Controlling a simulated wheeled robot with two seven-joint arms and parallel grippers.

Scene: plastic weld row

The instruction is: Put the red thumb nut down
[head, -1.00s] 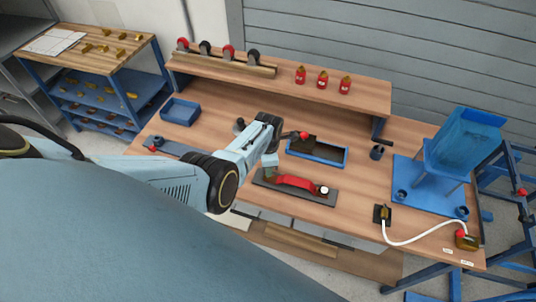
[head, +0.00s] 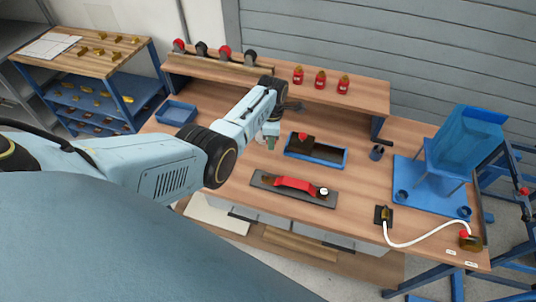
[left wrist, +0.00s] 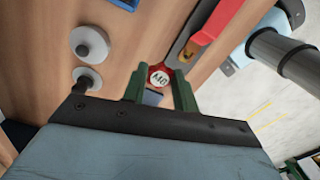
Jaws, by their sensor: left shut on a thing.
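The red thumb nut (left wrist: 159,76), a red piece with a pale marked face, sits between the green fingertips of my left gripper (left wrist: 159,88) in the left wrist view. The gripper is shut on it. In the head view my left gripper (head: 271,141) hangs over the bench, left of the blue tray and behind the dark plate with the red handle. I cannot make out the nut there. My right gripper is not in view.
The dark plate with a red handle (head: 294,184) lies at the bench front. A blue tray (head: 318,160) holds a dark piece with a red knob (head: 303,136). Two grey round pegs (left wrist: 90,43) stand near the gripper. A blue bin (head: 177,112) is farther left; bare wood lies between.

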